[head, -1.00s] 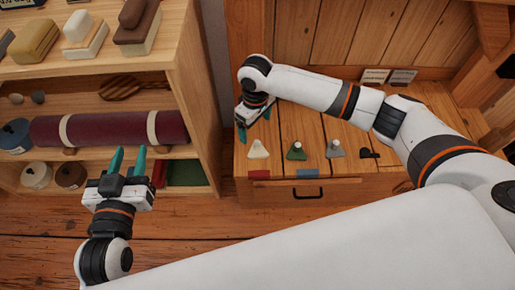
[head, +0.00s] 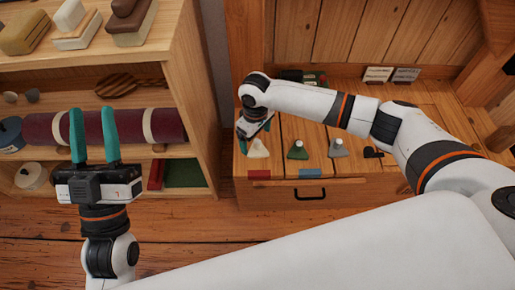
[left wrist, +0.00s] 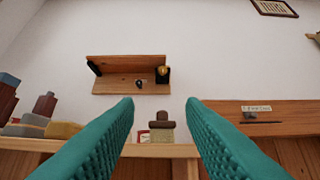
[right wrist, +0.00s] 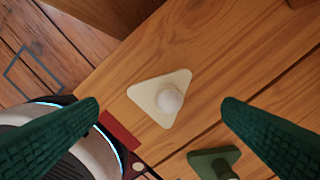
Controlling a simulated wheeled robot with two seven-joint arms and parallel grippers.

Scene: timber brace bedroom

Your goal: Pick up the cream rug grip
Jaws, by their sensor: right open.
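The cream rug grip (head: 257,148) is a flat triangle with a round knob, lying on the wooden bench top at the left of a row. In the right wrist view the cream rug grip (right wrist: 160,98) lies between and beyond the open fingers. My right gripper (head: 243,141) is at its left in the head view, partly hidden by its own arm. My right gripper (right wrist: 160,110) is empty. My left gripper (head: 94,120) is open and empty in front of the shelf; its teal fingers (left wrist: 160,110) point at the wall in the left wrist view.
A green grip (head: 298,150) and a grey grip (head: 338,148) stand right of the cream one, with a black piece (head: 372,152) beyond. Red (head: 259,174) and blue (head: 310,173) tabs mark the bench edge. A shelf holds a maroon roll (head: 50,130).

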